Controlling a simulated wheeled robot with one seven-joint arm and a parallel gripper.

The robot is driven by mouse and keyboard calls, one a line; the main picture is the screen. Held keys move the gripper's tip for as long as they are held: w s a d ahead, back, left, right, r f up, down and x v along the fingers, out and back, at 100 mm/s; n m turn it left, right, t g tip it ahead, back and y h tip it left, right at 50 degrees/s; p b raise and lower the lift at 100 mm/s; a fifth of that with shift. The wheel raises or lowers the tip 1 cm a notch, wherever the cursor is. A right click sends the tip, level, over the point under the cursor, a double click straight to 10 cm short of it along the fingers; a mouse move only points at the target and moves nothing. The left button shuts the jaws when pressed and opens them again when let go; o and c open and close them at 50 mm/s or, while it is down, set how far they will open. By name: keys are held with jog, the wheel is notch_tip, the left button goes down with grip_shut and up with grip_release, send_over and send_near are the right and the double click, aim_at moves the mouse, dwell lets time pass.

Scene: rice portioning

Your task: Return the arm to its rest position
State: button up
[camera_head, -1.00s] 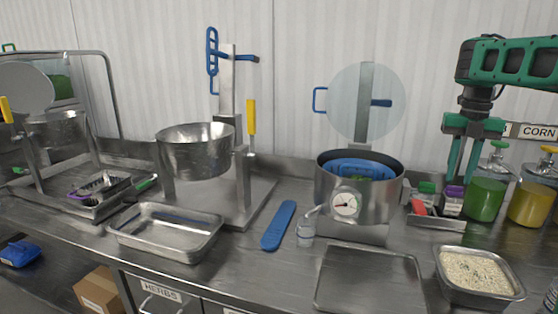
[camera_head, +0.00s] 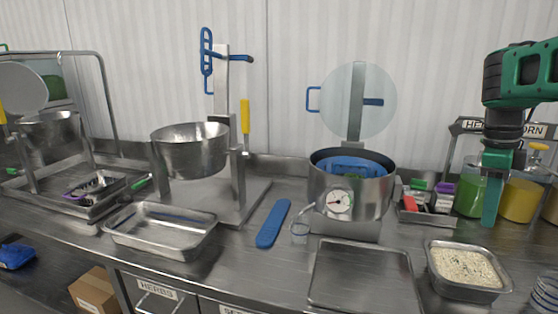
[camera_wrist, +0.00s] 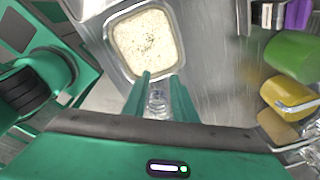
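My gripper (camera_head: 488,220) hangs at the right of the head view, in front of the green and yellow bottles and behind the rice tray. There its fingers show edge-on, one over the other. In the wrist view, the two green fingers of my gripper (camera_wrist: 161,77) are apart with nothing held. A clear bottle (camera_wrist: 157,102) shows in the gap, apparently standing on the table beyond them. The upper arm is cut off by the head view's right edge.
A metal tray of rice (camera_head: 430,262) sits on the steel table below my gripper. The green bottle (camera_wrist: 290,55) and yellow bottle (camera_wrist: 288,97) stand close by. A steel pot (camera_head: 378,203) with a dial, a flat tray (camera_head: 360,275) and a blue paddle (camera_head: 273,224) lie further left.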

jog(key=s+a+f+n, duration=0.1)
jog(key=s+f+n, duration=0.3)
jog(key=s+n, duration=0.3)
jog(key=s+a+f+n+y, duration=0.1)
jog(key=s+a+f+n, duration=0.1)
jog(key=s+f+n, duration=0.2)
jog(key=s+a+f+n, duration=0.2)
jog(key=s+f+n, duration=0.3)
jog(key=s+n, duration=0.4)
jog(key=shift+s+a+n+t+y, duration=0.3)
jog(key=shift+s+n, duration=0.1)
jog(key=shift+s, duration=0.75)
